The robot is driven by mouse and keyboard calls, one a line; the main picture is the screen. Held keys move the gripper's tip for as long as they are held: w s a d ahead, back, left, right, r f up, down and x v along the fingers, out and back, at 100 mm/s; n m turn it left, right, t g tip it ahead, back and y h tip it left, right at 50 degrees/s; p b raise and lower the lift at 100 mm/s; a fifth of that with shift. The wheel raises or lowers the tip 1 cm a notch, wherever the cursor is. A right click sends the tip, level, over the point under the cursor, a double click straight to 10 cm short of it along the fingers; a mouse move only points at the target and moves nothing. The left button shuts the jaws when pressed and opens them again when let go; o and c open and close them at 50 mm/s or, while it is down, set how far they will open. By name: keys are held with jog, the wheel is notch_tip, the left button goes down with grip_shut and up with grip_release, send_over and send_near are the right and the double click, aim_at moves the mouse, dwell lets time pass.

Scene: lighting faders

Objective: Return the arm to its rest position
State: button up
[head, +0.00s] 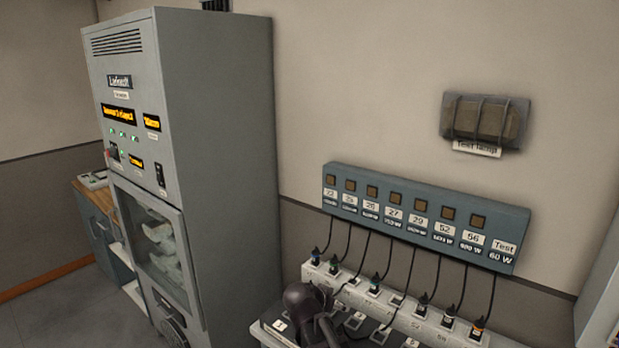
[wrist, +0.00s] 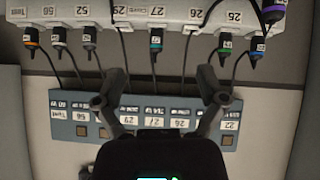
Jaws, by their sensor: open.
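My arm (head: 308,305) shows as a dark shape at the bottom middle of the head view, in front of the socket strip. My gripper (wrist: 160,78) is open in the wrist view, with its two fingers wide apart and nothing between them. The wrist picture is upside down. A black plug with a blue band (wrist: 155,42) and its cable show beyond the fingers, apart from them. The blue-grey panel (head: 425,218) of numbered squares hangs on the wall; it also shows behind the fingers in the wrist view (wrist: 62,102).
A pale socket strip (head: 345,290) holds several cabled plugs below the panel. Cables hang between them. A tall grey cabinet (head: 225,150) stands at the left. A test lamp (head: 485,120) is on the wall. A pale edge (head: 600,290) stands at the far right.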

jog(key=s+d+f+n+g+y, duration=0.2)
jog(key=s+d, duration=0.1)
jog(key=s, duration=0.1)
jog(key=s+d+f+n+g+y, duration=0.2)
jog(key=s+d, duration=0.1)
jog(key=s, duration=0.2)
jog(key=s+d+f+n+g+y, duration=0.1)
jog(key=s+d+f+n+g, duration=0.1)
jog(key=s+d, duration=0.1)
jog(key=shift+s+d+f+g+y, duration=0.1)
jog(key=shift+s+d+g+y, duration=0.1)
jog(key=shift+s, duration=0.25)
jog(key=shift+s+d+f+g+y, duration=0.1)
jog(key=shift+s+d+g+y, duration=0.1)
jog(key=shift+s, duration=0.2)
jog(key=shift+s+n+y, duration=0.4)
jog(key=shift+s+n, duration=0.1)
jog(key=shift+s, duration=0.15)
jog(key=c, duration=0.4)
jog(key=shift+c, duration=0.4)
